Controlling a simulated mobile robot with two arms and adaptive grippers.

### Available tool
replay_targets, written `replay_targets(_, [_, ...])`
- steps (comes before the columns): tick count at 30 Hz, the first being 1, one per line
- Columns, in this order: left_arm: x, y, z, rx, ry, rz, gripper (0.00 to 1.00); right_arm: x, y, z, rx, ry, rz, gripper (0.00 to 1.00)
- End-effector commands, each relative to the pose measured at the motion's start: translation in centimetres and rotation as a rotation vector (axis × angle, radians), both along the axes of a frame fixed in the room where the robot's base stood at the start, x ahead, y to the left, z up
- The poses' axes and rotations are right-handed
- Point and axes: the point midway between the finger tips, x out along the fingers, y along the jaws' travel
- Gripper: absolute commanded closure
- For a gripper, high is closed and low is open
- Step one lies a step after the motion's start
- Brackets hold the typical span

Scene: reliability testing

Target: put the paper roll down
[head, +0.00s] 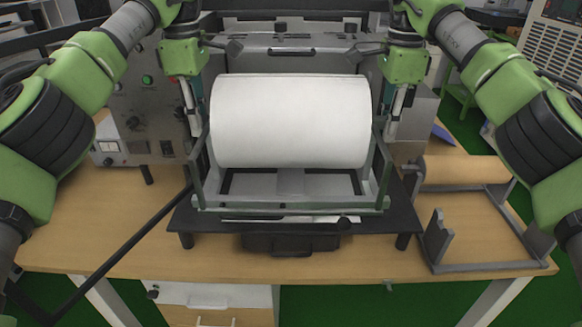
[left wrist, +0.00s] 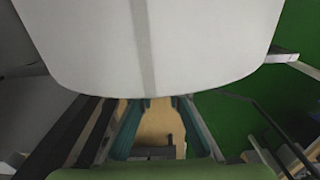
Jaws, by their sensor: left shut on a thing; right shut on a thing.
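The large white paper roll (head: 290,120) lies level across the middle of the head view. It is above a grey metal cradle (head: 290,206); whether its ends rest on the side posts cannot be told. My left gripper (head: 193,122) is shut at the roll's left end, and my right gripper (head: 391,122) is shut at its right end. Their fingertips are partly hidden by the cradle's side posts. In the left wrist view the roll (left wrist: 150,50) fills the top, above my left gripper's teal fingers (left wrist: 160,104). What they grip at the roll's end is hidden.
The cradle stands on a black low stand (head: 188,225) on a wooden table (head: 110,225). A brown roll (head: 466,168) lies on another grey holder (head: 480,267) at the right. A grey machine (head: 290,50) is close behind, with a control panel (head: 148,105) at the left.

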Motion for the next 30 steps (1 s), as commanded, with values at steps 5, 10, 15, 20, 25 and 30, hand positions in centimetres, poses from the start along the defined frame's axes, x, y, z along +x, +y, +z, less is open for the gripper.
replay_targets(5, [0.0,0.0,-0.9,0.000,-0.002,0.000,1.00,0.0,0.0,-0.9,0.000,-0.002,-0.001,1.00])
replay_targets(10, [0.0,0.0,-0.9,0.001,0.000,0.001,0.69,0.0,-0.1,-0.9,-0.001,0.000,-0.001,0.69])
replay_targets(15, [0.0,0.0,-0.9,0.000,0.000,0.001,0.69,0.0,0.0,-0.9,0.000,0.000,-0.001,0.69])
replay_targets(20, [0.0,0.0,-0.8,0.000,0.000,0.000,0.69,0.0,0.0,-0.8,0.000,0.000,0.000,0.69])
replay_targets(25, [0.0,0.0,0.1,0.000,0.000,0.000,0.69,0.0,0.0,0.1,0.000,0.000,0.000,0.69])
replay_targets(30, [0.0,0.0,1.8,0.000,0.000,0.000,0.69,0.0,0.0,1.8,0.000,0.000,0.000,0.69])
